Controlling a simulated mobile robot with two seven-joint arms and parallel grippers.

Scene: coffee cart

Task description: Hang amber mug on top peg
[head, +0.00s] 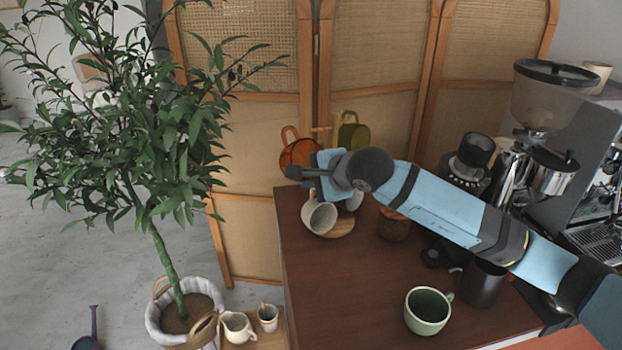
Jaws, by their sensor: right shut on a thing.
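The amber mug (297,152) is translucent orange, near the top of the wooden mug stand, with its loop handle up at the left. My right gripper (292,174) is shut on the amber mug and covers its lower part. The top peg (320,129) shows as a short light wooden bar just right of the mug; I cannot tell if the mug touches it. The stand's round base (342,228) rests on the cart top, and my gripper hides most of its post. My left gripper is out of view.
An olive-green mug (354,137) and a cream mug (318,217) are at the stand. A green mug (428,312) stands on the brown cart top (340,290). A grinder (550,95) and metal pitchers are at right. A leafy plant (150,120) is at left, a folding screen behind.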

